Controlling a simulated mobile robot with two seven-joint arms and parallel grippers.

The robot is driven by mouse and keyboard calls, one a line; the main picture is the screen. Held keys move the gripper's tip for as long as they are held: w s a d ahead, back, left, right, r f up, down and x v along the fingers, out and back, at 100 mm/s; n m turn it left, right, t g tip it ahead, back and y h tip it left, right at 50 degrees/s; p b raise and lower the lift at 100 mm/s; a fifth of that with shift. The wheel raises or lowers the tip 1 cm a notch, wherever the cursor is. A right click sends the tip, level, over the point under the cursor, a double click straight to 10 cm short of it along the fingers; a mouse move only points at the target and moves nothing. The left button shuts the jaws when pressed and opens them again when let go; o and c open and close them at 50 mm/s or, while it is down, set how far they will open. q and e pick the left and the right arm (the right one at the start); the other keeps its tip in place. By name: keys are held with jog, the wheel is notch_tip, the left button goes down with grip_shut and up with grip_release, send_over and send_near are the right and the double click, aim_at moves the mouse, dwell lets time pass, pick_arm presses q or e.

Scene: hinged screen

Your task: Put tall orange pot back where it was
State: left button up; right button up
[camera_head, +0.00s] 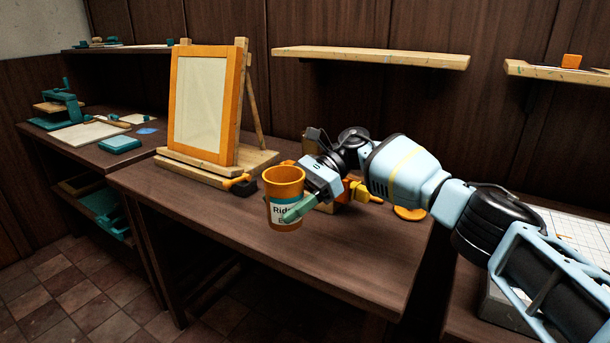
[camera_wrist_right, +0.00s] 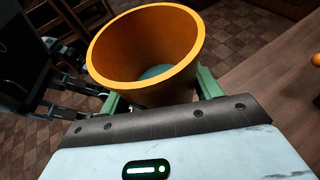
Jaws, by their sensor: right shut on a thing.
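The tall orange pot (camera_head: 284,182) has a white and teal label with dark lettering. My right gripper (camera_head: 293,208) is shut on it, with green fingers at its side. The pot looks upright and appears held above the front part of the brown table (camera_head: 330,262). In the right wrist view the pot (camera_wrist_right: 146,55) shows its open rim, a teal patch at the bottom inside, and green fingers on both sides. My left gripper does not show in the head view.
A hinged screen with an orange frame (camera_head: 233,112) stands on a wooden base behind the pot. Orange and yellow items sit partly hidden behind my right gripper. A flat orange disc (camera_head: 409,213) lies farther right. The table's front is clear.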

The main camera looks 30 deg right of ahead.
jog(key=shift+a+f+m+t+h, duration=1.1)
jog(key=shift+a+m+t, duration=1.45)
jog(key=shift+a, duration=3)
jog(key=shift+a+f+m+t+h, duration=1.1)
jog(key=shift+a+m+t, duration=1.4)
jog(key=shift+a, duration=3.05)
jog(key=s+d+f+m+t+h, duration=0.2)
jog(key=s+f+m+h, duration=0.1)
jog(key=s, duration=0.6)
jog(key=s+d+f+m+t+h, duration=0.2)
jog(key=s+m+h, duration=0.4)
jog(key=s, duration=0.3)
jog(key=shift+d+f, duration=0.45)
jog(key=shift+d, duration=0.35)
